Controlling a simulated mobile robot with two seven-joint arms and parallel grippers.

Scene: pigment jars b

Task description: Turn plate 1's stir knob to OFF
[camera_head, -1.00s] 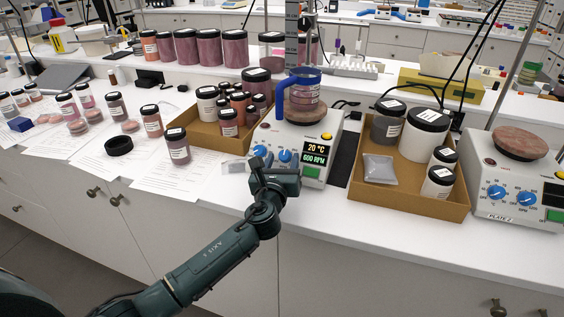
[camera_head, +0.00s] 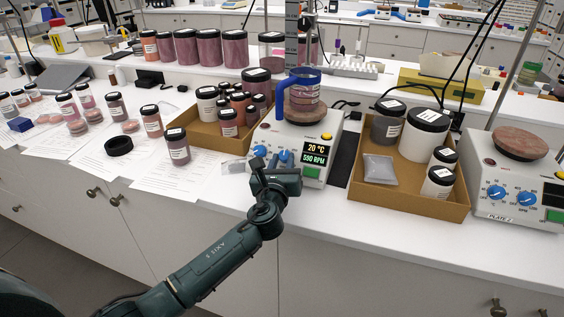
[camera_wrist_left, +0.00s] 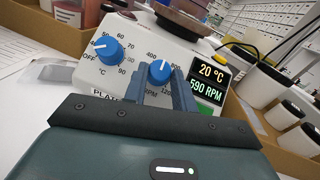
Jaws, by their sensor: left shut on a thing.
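Plate 1 (camera_head: 292,137) is a white hotplate with a round top, two blue knobs and a display. Its stir knob (camera_wrist_left: 159,71) is the right-hand one in the left wrist view, on the RPM scale. The heat knob (camera_wrist_left: 109,50) is to its left. The display (camera_wrist_left: 209,81) reads 20 °C and about 590 RPM. My left gripper (camera_wrist_left: 163,82) is shut on the stir knob, one finger on each side. In the head view the left gripper (camera_head: 279,166) is at the plate's front panel and partly hides the knobs. My right gripper is not in view.
A cardboard tray of jars (camera_head: 210,135) stands left of plate 1. Another cardboard tray (camera_head: 425,203) stands to its right. Plate 2 (camera_head: 520,185) is at the far right. Papers and several jars lie to the left. The bench front edge is clear.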

